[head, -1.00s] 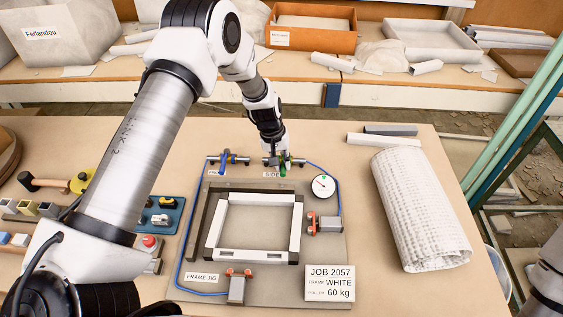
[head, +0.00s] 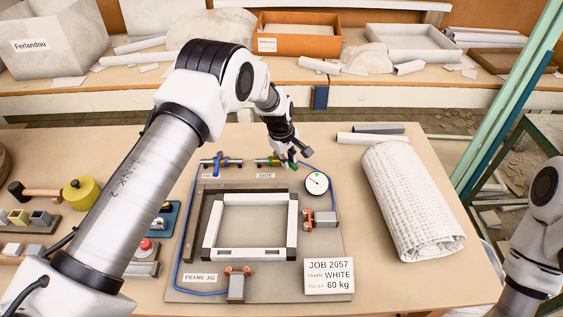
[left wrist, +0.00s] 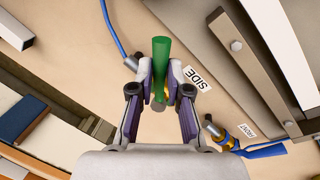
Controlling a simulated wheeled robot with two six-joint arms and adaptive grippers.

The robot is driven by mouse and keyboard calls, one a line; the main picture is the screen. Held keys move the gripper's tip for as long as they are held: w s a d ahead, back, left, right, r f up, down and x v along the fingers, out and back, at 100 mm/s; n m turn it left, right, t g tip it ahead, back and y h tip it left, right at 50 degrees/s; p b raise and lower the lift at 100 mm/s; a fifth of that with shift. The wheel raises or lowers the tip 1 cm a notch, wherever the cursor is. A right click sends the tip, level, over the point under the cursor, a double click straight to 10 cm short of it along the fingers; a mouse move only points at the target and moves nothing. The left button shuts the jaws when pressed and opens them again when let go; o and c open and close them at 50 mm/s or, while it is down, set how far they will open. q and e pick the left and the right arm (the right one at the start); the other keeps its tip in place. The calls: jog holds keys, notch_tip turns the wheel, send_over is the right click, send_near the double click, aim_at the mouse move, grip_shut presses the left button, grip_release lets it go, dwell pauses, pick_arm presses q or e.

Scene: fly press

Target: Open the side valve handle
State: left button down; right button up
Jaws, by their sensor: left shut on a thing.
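In the head view the gripper hides most of the handle. My right arm shows at the right edge, but its gripper is out of view.
Another valve with a blue handle (head: 219,160) sits to the left of the side valve. A gauge (head: 317,183) stands close to the right of the left gripper, and blue hose runs round the jig. The white frame (head: 250,253) lies in front. A white roll (head: 410,205) lies at right.

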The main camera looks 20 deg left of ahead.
pick_arm(q)
jog(key=shift+w+d+f+n+b, duration=0.15)
jog(key=shift+w+n, duration=0.1)
jog(key=shift+n, duration=0.2)
jog(key=shift+w+d+n+b, duration=0.15)
jog(key=shift+w+n, duration=0.1)
jog(key=shift+n, duration=0.2)
jog(key=w+n+b, duration=0.1)
jog(key=n, duration=0.1)
jog(key=shift+w+d+f+n+y+b, duration=0.1)
jog(key=shift+w+n+y+b, duration=0.1)
jog(key=shift+n+y+b, duration=0.15)
jog(key=w+n+b, duration=0.1)
jog(key=n+b, duration=0.1)
jog(key=n, duration=0.1)
jog(key=shift+w+n+y, duration=0.25)
jog(key=shift+w+y, duration=0.1)
jog(key=shift+w+n+b, duration=0.5)
jog(key=shift+n+b, duration=0.45)
jog(key=shift+n, duration=0.05)
jog(key=shift+a, duration=0.2)
jog(key=c, duration=1.1)
grip_release()
jog(key=shift+a, duration=0.15)
